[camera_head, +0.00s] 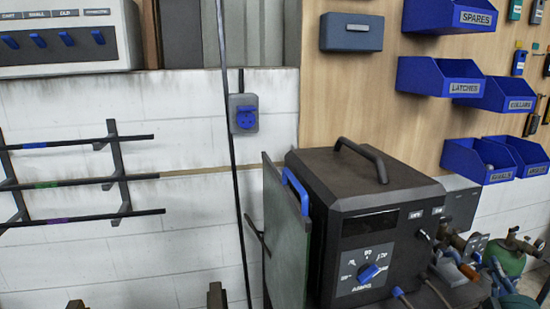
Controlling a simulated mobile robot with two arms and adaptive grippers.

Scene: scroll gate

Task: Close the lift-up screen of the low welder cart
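The welder (375,225) is a dark box with a top handle and a front dial, at the lower right. The green screen panel (283,245) stands upright along its left side, seen at a steep angle, with a blue handle (296,190) near its top edge. The panel's bottom is cut off by the picture edge. Two small dark brown tips at the bottom left seem to belong to my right gripper (147,302). They are well left of the screen and do not touch it; most of the gripper is cut off. My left gripper cannot be made out.
A thin black pole (235,150) runs top to bottom just left of the screen. A black rack (115,180) juts from the wall at left. Blue bins (440,78) hang at upper right. Valves and hoses (465,245) crowd the welder's right side.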

